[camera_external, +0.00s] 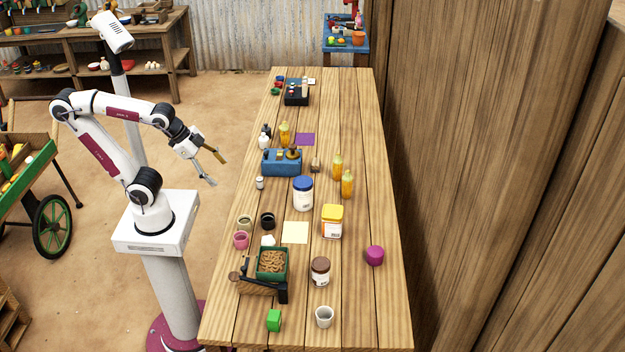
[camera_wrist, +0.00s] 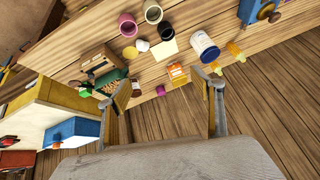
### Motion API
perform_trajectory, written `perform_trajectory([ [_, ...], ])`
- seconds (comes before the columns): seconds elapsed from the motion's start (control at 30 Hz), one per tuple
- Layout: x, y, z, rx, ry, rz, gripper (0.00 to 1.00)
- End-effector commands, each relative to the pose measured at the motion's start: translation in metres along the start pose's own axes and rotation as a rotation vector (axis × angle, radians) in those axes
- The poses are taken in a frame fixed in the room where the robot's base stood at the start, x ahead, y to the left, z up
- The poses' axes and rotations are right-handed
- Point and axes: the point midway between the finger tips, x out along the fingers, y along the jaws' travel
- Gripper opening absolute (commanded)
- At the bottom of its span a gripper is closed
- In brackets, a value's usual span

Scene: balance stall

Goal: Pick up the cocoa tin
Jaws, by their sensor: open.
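No readable label marks the cocoa tin, so I cannot tell for sure which container it is. A brown-lidded round container with a pale label (camera_external: 320,271) stands upright on the near half of the table; it may be the tin. A yellow tin with a white label (camera_external: 332,222) stands behind it and also shows in the wrist view (camera_wrist: 178,74). A white jar with a blue lid (camera_external: 303,194) stands farther back. My gripper (camera_external: 217,168) is open and empty, in the air left of the table, apart from all of these. Its fingers also show in the wrist view (camera_wrist: 166,82).
On the wooden table (camera_external: 340,105), a green tray (camera_external: 272,264) of curled pieces, a green block (camera_external: 274,320), a white cup (camera_external: 324,317) and a purple object (camera_external: 375,256) surround the brown-lidded container. A wooden wall rises at right.

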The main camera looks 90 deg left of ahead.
Motion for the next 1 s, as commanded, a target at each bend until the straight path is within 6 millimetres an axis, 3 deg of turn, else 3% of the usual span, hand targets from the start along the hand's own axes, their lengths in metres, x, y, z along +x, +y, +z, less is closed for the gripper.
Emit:
perform_trajectory([
  [0.5,0.055,-0.056,-0.119,0.592,0.141,-0.178,0.66],
  [1.0,0.122,-0.075,-0.219,1.196,0.265,-0.332,0.66],
])
